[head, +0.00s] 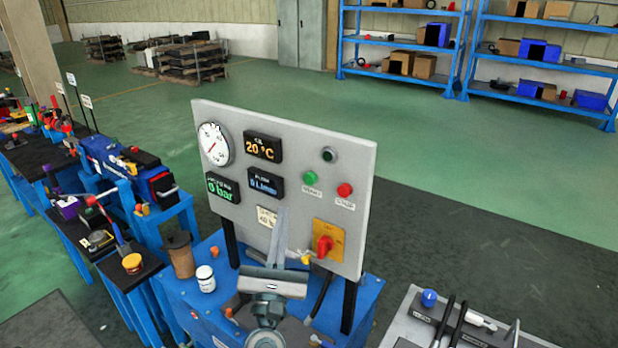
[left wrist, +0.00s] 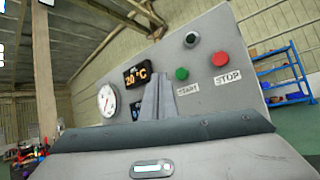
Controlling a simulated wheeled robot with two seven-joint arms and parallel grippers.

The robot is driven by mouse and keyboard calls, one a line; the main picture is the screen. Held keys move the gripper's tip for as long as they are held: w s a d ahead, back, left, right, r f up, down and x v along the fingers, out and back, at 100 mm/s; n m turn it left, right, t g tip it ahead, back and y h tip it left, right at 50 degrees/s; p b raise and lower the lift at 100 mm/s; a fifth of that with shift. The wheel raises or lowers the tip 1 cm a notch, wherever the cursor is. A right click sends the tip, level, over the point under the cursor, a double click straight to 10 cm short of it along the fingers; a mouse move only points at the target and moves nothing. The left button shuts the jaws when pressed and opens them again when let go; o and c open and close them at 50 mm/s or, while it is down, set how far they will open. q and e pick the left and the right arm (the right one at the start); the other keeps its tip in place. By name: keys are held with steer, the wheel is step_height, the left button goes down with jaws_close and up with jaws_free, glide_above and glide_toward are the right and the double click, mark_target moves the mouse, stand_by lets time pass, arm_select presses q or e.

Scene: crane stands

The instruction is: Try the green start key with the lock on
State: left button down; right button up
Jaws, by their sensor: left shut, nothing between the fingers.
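The green start key (head: 309,178) sits on the upright grey panel (head: 300,125), left of the red stop key (head: 345,190). The start key also shows in the left wrist view (left wrist: 182,74), with the stop key (left wrist: 220,58) to its right. Below them is a red rotary switch (head: 324,245) on a yellow plate. A small yellow piece (head: 305,259) is at its lower left; I cannot tell whether it is the lock. My left gripper (head: 281,212) is shut and empty in front of the panel, its fingertips lower left of the start key. My right gripper is not in view.
The panel carries a dial gauge (head: 214,144) and displays reading 20 °C (head: 263,146), 0 bar (head: 222,187) and 0 L/min (head: 266,183). A round indicator (head: 329,154) above the keys looks dark. A white jar (head: 206,279) and brown cup (head: 180,255) stand on the blue stand.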

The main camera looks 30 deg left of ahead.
arm_select(q)
steer(key=r+n+y, duration=0.1)
steer(key=s+a+r+n, duration=0.1)
steer(key=shift+s+a+r+n+y, duration=0.1)
steer(key=shift+r+n+y, duration=0.1)
steer(key=shift+n+y, duration=0.2)
steer(key=shift+w, duration=0.2)
glide_toward(310, 178)
steer(key=w+a+r, duration=0.2)
steer(key=a+r, duration=0.1)
steer(key=r, duration=0.1)
steer(key=shift+w+a+b, duration=0.25)
steer(key=shift+a+b, duration=0.05)
steer(key=shift+a, duration=0.05)
steer(key=shift+w+r, duration=0.15)
stand_by(1.8)
steer(key=shift+w, duration=0.3)
